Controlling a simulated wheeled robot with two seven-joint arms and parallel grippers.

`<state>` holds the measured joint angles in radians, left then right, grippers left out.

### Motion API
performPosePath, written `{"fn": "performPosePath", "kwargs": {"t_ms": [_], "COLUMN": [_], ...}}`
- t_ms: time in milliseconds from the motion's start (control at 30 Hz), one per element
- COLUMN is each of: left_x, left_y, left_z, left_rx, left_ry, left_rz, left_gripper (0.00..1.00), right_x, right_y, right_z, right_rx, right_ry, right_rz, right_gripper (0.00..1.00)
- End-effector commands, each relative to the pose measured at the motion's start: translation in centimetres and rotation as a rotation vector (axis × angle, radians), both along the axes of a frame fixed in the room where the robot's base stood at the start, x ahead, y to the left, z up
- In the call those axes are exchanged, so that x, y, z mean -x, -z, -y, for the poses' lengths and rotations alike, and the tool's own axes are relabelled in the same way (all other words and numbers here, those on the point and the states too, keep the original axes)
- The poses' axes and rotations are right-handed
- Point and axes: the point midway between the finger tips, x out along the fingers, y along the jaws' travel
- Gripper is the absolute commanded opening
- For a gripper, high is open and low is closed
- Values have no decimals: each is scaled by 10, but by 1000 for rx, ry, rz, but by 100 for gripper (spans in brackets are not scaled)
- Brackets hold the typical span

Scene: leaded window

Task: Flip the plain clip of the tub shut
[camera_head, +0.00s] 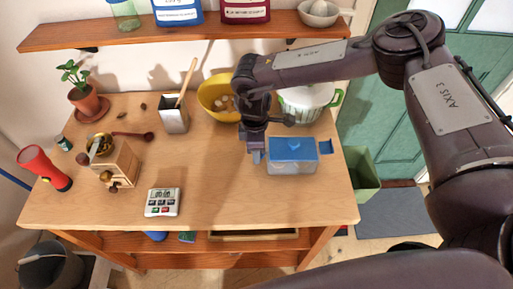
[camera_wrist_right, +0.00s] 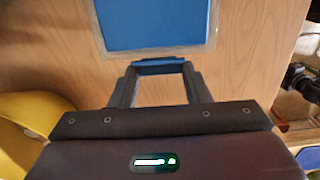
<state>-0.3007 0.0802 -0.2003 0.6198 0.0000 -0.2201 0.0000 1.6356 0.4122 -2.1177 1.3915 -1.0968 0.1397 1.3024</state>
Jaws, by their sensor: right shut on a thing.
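The clear tub (camera_head: 291,167) with a blue lid (camera_head: 293,148) stands on the table right of centre. A blue clip (camera_head: 326,147) sticks out flat from its right side. My right gripper (camera_head: 257,156) is at the tub's left side. In the right wrist view the gripper (camera_wrist_right: 159,68) is shut on a blue clip (camera_wrist_right: 158,62), its fingers at the clip's two ends, close to the edge of the lid (camera_wrist_right: 155,22). I cannot tell how far this clip is turned or which clip is the plain one. My left gripper is not in view.
A yellow bowl (camera_head: 210,91) and a white pot (camera_head: 304,101) stand behind the tub. A metal holder (camera_head: 173,117), a timer (camera_head: 162,202) and a grinder (camera_head: 116,163) stand to the left. The table front (camera_head: 260,206) is clear. A shelf (camera_head: 110,35) runs above the back.

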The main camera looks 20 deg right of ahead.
Motion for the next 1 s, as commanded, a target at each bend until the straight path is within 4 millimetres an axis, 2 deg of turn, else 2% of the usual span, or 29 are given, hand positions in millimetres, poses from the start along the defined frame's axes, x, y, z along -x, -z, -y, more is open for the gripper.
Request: {"fn": "performPosePath", "kwargs": {"t_ms": [367,700,1000], "left_x": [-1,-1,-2], "left_y": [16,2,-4], "left_z": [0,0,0], "left_rx": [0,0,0], "left_ry": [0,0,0], "left_rz": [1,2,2], "left_gripper": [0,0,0], "right_x": [0,0,0], "right_y": [8,7,10], "right_z": [-2,0,2], "right_rx": [218,390,447], "right_ry": [-2,-2,-1], "right_rz": [-68,-119,-138], "right_gripper": [20,20,20]}}
